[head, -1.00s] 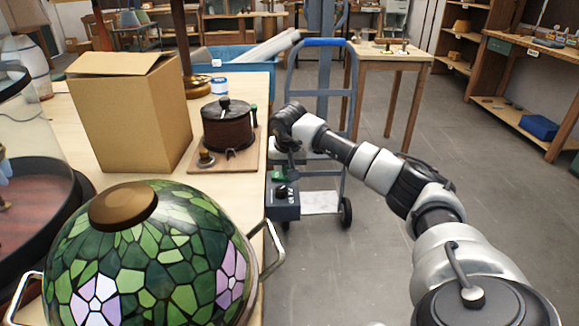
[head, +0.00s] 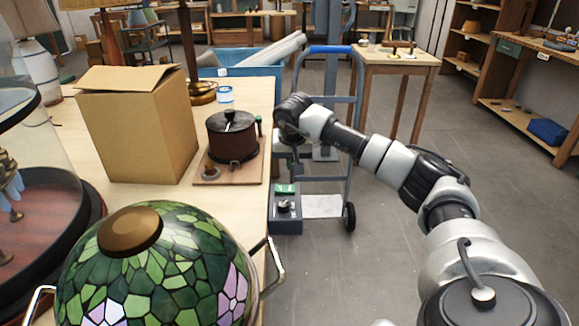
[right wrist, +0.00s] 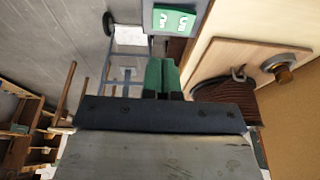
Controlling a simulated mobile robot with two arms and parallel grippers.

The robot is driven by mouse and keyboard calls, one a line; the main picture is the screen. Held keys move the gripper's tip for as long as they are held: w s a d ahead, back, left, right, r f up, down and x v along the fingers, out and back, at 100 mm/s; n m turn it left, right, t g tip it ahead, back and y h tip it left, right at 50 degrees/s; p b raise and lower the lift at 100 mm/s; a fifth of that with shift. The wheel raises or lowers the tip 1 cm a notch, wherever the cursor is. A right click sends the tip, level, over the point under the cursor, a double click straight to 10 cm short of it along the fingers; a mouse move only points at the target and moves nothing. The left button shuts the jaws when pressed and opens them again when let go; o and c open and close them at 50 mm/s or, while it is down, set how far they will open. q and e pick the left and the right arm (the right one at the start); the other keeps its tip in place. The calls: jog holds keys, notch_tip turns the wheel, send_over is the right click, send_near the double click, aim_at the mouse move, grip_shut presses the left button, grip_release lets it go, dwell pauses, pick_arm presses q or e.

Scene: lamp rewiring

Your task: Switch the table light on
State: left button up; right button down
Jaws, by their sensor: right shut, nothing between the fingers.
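A dark grey control box (head: 286,216) with a black knob and a green label sits beside the table's right edge. Its green label with white marks shows at the top of the right wrist view (right wrist: 173,20). My right gripper (right wrist: 161,74) has its green fingers together with nothing between them, pointing towards the label and apart from it in that view. In the head view the right hand hangs above the box, its fingertips hard to make out. A lamp with a brass base (head: 202,92) stands at the back of the table, its top out of view. My left gripper is not in view.
A stained-glass shade (head: 185,265) fills the near table. A cardboard box (head: 135,135) and a brown drum (head: 232,143) on a wooden board stand behind it, with a glass dome at left. A blue hand truck (head: 350,120) stands beyond the control box.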

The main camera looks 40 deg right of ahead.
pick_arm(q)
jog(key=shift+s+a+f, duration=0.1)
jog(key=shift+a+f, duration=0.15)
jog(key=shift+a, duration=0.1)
pick_arm(e)
jog(key=s+d+v, duration=0.1)
jog(key=v, duration=0.6)
jog(key=shift+a+r, duration=0.2)
jog(key=shift+a, duration=0.15)
